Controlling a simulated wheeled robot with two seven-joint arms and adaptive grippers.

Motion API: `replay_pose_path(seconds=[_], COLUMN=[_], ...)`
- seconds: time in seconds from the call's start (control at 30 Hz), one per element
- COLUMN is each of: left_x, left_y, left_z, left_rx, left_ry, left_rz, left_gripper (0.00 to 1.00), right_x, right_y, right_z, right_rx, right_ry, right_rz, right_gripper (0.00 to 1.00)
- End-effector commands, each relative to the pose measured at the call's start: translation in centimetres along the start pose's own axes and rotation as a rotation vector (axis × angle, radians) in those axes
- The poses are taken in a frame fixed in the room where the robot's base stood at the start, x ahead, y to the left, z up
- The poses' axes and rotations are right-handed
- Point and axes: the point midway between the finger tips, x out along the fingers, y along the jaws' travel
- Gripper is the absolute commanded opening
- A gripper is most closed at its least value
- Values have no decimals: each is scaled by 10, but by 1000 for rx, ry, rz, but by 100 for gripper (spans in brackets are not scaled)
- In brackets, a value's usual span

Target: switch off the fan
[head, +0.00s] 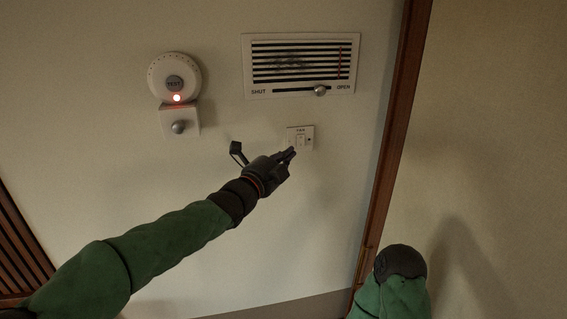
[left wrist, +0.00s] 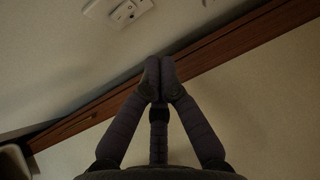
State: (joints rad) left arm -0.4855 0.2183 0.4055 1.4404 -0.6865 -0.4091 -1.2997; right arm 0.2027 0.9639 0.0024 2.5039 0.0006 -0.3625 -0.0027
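The fan switch (head: 306,138) is a small white wall plate marked FAN, with a rocker in its middle. It sits below the vent on the pale wall. My left gripper (head: 291,153) has its fingertips at the lower left of the plate, overlapping its edge in the head view; I cannot tell whether they touch. In the left wrist view the two fingers (left wrist: 160,72) are pressed together with nothing between them. The plate also shows there (left wrist: 124,12), at the top, cut by the frame edge and apart from the fingertips. My right gripper is not in view.
A vent (head: 303,60) with a SHUT–OPEN slider, its knob near OPEN, is above the switch. A round TEST alarm (head: 175,66) with a lit red light and a knob plate (head: 187,123) are to the left. A wooden door frame (head: 393,125) stands right of the switch.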

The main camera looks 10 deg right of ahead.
Motion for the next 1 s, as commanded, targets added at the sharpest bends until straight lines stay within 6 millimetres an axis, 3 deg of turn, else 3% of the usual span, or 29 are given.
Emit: replay_pose_path(seconds=[0.2,0.57,0.67,0.77,0.87,1.0], left_x=[-14,-15,-15,-16,-20,-33], left_y=[-1,-2,8,42,98,190], left_z=[0,1,2,7,16,28], left_rx=[-1,-1,-17,-76,-184,-376], left_ry=[-1,-1,-4,-16,-42,-99], left_rz=[2,1,13,53,118,224], left_gripper=[0,0,0,0,0,0], right_x=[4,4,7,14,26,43], right_y=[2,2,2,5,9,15], right_z=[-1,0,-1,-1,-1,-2], right_rx=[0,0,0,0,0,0], right_ry=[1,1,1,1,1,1], right_rz=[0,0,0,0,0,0], right_gripper=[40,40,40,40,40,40])
